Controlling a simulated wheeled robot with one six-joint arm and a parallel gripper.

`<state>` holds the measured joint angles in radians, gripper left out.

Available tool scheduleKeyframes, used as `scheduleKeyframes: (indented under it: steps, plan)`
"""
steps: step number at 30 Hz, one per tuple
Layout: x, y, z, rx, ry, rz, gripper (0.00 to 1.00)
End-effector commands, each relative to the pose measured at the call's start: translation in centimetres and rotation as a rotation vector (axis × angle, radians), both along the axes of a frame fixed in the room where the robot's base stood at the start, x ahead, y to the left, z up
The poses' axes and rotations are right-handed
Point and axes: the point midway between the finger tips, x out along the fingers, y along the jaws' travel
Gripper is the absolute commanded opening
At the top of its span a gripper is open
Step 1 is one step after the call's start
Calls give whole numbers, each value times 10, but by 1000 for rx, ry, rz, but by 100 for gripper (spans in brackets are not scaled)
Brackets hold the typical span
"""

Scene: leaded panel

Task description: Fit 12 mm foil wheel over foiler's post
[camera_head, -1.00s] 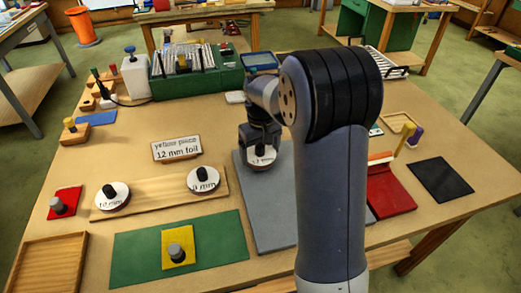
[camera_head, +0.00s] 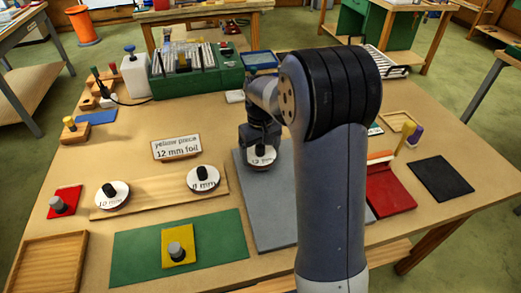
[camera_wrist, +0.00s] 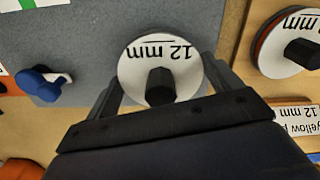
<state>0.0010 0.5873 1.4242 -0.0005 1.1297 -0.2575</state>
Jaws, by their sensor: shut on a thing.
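The 12 mm foil wheel is a white disc with a dark knob; it (camera_head: 261,158) hangs below my gripper (camera_head: 262,146) above the grey board (camera_head: 258,215). In the wrist view the same wheel (camera_wrist: 137,72) sits between my two fingers (camera_wrist: 163,95), its label upside down. My gripper is shut on it. On the grey board in the wrist view stands a blue winged knob (camera_wrist: 43,83), apart from the wheel. I cannot make out the foiler's post; my arm covers part of the board in the head view.
Two other white wheels, left (camera_head: 112,195) and right (camera_head: 204,180), sit on a wooden strip behind a green mat (camera_head: 215,235). A label stand (camera_head: 177,148) reads "yellow piece 12 mm foil". Right of my arm lie a red tray (camera_head: 390,190) and a black square (camera_head: 441,178).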

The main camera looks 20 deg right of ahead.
Motion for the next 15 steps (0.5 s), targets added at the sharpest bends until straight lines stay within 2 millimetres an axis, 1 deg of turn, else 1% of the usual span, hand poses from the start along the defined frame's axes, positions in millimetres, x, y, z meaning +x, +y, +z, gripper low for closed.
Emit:
scheduleKeyframes:
  steps: [15]
  plan:
    - [0, 0, -14, 0, 1, 0, 66]
